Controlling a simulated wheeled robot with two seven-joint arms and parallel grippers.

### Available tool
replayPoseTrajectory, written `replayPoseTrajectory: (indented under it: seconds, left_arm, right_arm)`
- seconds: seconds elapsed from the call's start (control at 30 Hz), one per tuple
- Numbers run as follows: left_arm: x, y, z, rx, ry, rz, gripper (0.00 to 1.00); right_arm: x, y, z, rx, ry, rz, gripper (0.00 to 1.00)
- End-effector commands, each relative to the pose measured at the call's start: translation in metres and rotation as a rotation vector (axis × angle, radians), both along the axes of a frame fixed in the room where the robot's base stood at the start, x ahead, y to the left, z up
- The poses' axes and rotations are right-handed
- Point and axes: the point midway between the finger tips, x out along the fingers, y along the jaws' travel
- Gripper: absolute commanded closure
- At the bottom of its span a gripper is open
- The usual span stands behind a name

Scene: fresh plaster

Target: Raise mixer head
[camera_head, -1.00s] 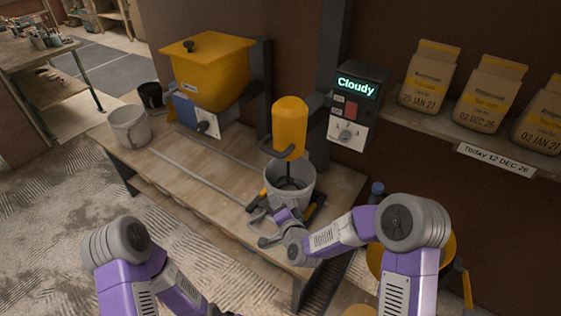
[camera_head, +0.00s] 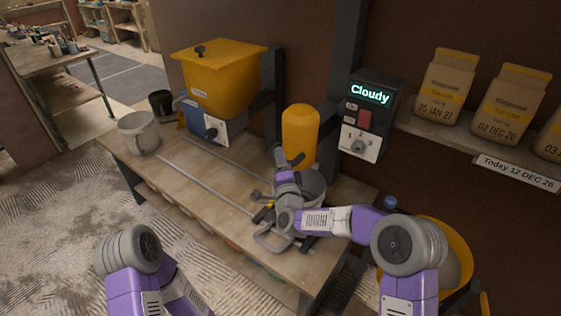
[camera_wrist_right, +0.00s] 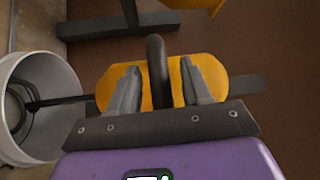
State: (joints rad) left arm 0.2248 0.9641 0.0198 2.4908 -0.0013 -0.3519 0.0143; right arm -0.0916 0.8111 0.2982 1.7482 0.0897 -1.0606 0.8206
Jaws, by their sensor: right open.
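The mixer head (camera_head: 300,128) is a yellow, round-topped cylinder over a grey bucket (camera_head: 316,188) on the bench. In the right wrist view the yellow head (camera_wrist_right: 215,72) lies behind my fingers, and its dark handle (camera_wrist_right: 156,52) runs between them. My right gripper (camera_head: 287,158) is at the front of the head; it also shows in the right wrist view (camera_wrist_right: 161,75), open, with a finger on each side of the handle. The gripper hides part of the bucket and the handle in the head view. My left gripper is out of view; only its arm shows at the lower left.
A control box (camera_head: 366,112) reading "Cloudy" is on the post right of the head. A yellow hopper (camera_head: 215,80) and a pale bucket (camera_head: 138,132) stand left on the bench (camera_head: 205,170). Dated bags (camera_head: 445,88) line the right shelf.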

Motion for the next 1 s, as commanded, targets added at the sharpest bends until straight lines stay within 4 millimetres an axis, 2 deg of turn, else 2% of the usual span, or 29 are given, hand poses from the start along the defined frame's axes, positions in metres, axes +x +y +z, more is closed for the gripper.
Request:
replayPoseTrajectory:
  seconds: [0.3, 0.37, 0.63, 0.87, 1.0]
  left_arm:
    - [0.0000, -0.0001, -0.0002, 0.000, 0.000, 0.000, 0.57]
    - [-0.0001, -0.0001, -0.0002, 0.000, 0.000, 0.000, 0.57]
    - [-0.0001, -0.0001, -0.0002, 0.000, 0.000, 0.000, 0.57]
    - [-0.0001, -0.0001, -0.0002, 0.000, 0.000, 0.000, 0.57]
    - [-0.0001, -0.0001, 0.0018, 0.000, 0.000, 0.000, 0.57]
  right_arm:
    - [0.0025, 0.0006, 0.0001, -0.001, 0.000, 0.001, 0.52]
    - [0.0024, 0.0006, 0.0001, -0.001, 0.000, 0.001, 0.59]
    - [0.0023, 0.0006, 0.0002, -0.001, 0.000, 0.001, 1.00]
    - [0.0022, 0.0005, 0.0004, -0.001, 0.000, 0.000, 1.00]
    - [0.0022, 0.0004, 0.0083, -0.001, -0.003, 0.000, 1.00]
